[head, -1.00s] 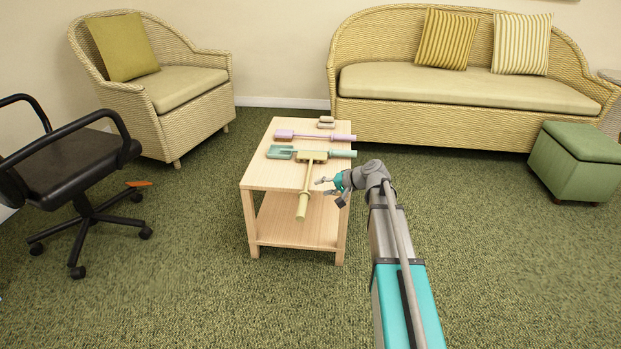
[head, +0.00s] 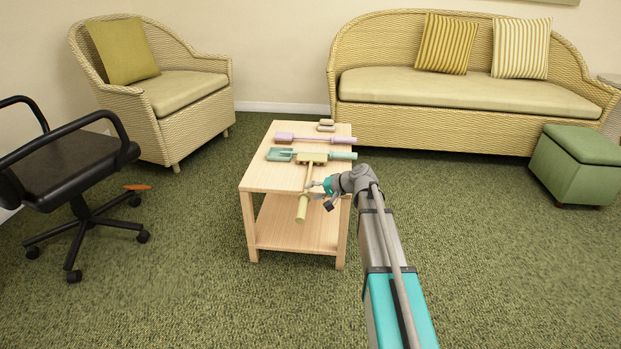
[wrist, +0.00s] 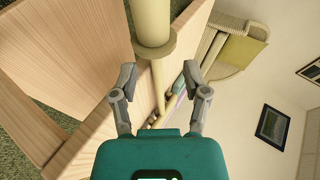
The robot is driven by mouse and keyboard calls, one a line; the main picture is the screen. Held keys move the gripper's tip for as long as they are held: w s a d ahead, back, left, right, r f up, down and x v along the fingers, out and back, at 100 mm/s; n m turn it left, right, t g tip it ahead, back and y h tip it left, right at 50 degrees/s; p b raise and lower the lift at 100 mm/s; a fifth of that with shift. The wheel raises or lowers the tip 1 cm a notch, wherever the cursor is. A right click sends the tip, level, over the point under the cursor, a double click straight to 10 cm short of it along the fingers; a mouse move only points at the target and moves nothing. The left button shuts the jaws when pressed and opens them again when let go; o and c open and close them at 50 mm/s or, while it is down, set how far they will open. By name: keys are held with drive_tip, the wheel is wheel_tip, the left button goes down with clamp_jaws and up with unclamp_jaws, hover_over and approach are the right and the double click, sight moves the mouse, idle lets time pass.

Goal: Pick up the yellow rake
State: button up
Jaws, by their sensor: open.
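The yellow rake (head: 309,178) lies on the light wooden table (head: 262,178), its head toward the back and its thick grip hanging past the front edge. My gripper (head: 313,186) is open beside the rake's shaft, on its right in the head view. In the wrist view the rake's thick grip and collar (wrist: 153,40) fill the top middle. The thin shaft runs on between the two open fingers of my gripper (wrist: 160,74), which are apart from it on both sides. I cannot tell the exact depth between fingers and shaft.
A teal-headed tool (head: 280,155) lies by the rake's head, and a purple-headed tool (head: 286,137) lies behind it. A small beige object (head: 326,125) is at the table's back. A black office chair (head: 75,170) stands left; a green ottoman (head: 572,170) stands right.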

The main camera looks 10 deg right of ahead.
sight(307, 193)
drive_tip(key=b+x, duration=0.1)
drive_tip(key=x, duration=0.2)
drive_tip(key=shift+w+f+b, duration=0.3)
idle(0.3)
clamp_jaws()
